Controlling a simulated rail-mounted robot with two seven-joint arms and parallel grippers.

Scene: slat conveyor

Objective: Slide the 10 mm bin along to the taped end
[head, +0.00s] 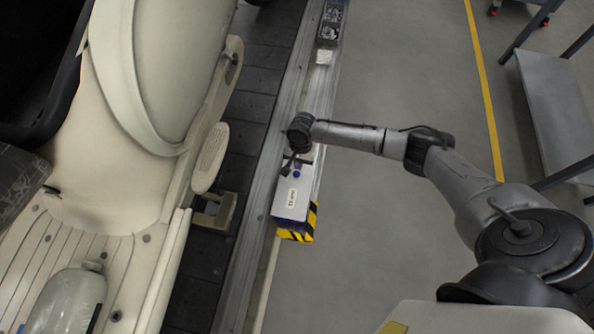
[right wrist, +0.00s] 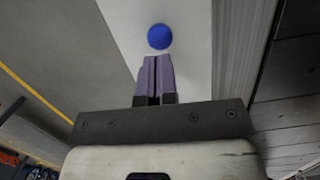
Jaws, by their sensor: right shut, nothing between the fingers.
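A long white box-shaped bin (head: 287,207) with a small label, too small to read surely, lies on the narrow ledge beside the conveyor. Its near end is at the black-and-yellow taped end (head: 297,236); I cannot tell whether it touches a stop there. A blue dot (head: 296,174) marks its pale face and also shows in the right wrist view (right wrist: 160,36). My right gripper (head: 291,168) is over the bin's far part, fingers shut and empty. In the right wrist view its purple-grey fingertips (right wrist: 155,62) point at the white face, just below the dot; contact is unclear. My left gripper is out of view.
Dark bins with small parts (head: 332,20) and a pale item (head: 323,57) stand farther up the ledge. A large cream vehicle body (head: 120,190) is on the left by the dark slats (head: 252,110). Open grey floor (head: 400,80) lies to the right.

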